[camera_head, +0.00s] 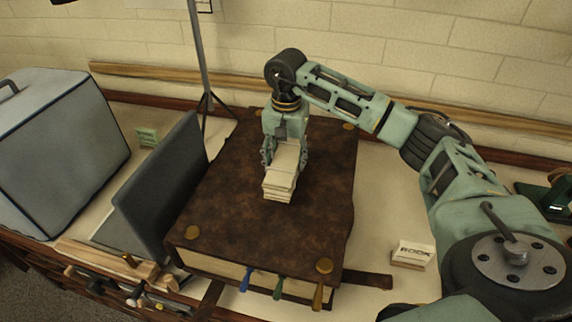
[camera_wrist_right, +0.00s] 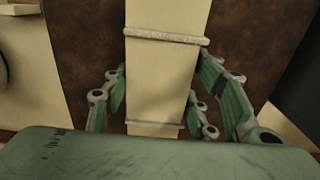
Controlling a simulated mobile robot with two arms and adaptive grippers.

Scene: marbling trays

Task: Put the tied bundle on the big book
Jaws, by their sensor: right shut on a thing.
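The tied bundle (camera_head: 280,181) is a stack of cream paper with a band around it. It also shows in the right wrist view (camera_wrist_right: 165,75), with pale cords across it. My right gripper (camera_head: 284,150) is shut on the bundle from its far end. The big book (camera_head: 225,190) is thick, dark brown, with brass corner studs and coloured ribbons, and lies flat. The bundle is over the middle of its cover; whether it touches the cover I cannot tell. My left gripper is not in view.
A dark upright panel (camera_head: 165,185) stands left of the book, with a grey case (camera_head: 60,150) beyond it. A thin stand (camera_head: 200,60) rises behind. Tools (camera_head: 125,285) lie at the front left.

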